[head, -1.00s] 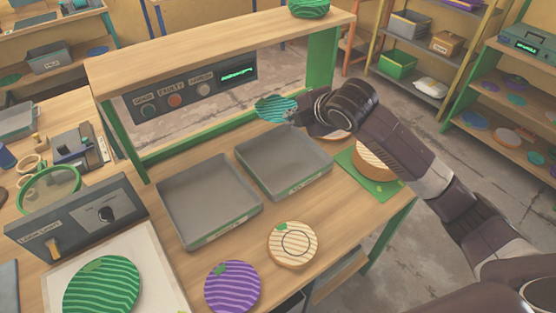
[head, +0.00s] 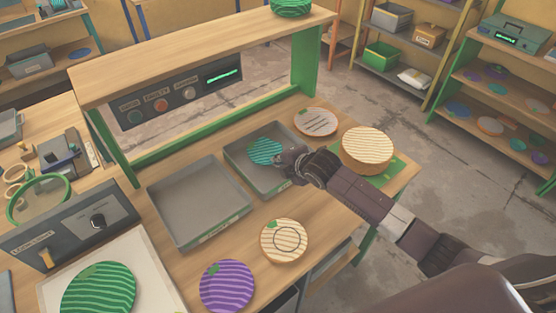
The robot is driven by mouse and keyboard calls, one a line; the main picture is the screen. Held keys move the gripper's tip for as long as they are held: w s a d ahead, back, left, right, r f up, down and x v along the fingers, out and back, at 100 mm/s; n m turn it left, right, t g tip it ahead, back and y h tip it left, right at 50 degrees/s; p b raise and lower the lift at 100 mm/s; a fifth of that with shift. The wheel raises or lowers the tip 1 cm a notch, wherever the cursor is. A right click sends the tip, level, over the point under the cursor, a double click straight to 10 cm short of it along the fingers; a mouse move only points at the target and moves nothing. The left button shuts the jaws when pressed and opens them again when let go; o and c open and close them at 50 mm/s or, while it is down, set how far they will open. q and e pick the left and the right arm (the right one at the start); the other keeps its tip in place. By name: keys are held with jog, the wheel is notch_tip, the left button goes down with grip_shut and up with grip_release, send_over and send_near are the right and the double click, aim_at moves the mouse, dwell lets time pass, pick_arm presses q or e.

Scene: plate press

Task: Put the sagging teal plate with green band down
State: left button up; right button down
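The teal plate (head: 265,151) is striped with darker and lighter teal. It is over the right-hand grey tray (head: 236,172); I cannot tell whether it touches the tray floor. My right gripper (head: 283,159) reaches in from the right and is shut on the plate's right edge. The fingertips are small and partly hidden by the gripper's own body. The gripper and forearm also cover the tray's right side. My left gripper is not in view.
An empty grey tray (head: 197,203) stands left of the plate. A cream striped plate (head: 284,241) and a purple plate (head: 227,286) lie in front. A pale plate (head: 317,122) and a cream stack (head: 367,148) are at the right. A button panel (head: 178,92) stands behind.

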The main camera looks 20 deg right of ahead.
jog(key=shift+f, duration=0.25)
jog(key=c, duration=2.4)
grip_release()
jog(key=shift+r, duration=0.15)
jog(key=shift+r, duration=0.25)
jog(key=shift+s+d+r, duration=0.1)
jog(key=shift+s+r, duration=0.05)
jog(key=shift+s, duration=0.15)
jog(key=b+v, duration=0.1)
jog(key=v, duration=1)
jog(key=shift+r, duration=0.1)
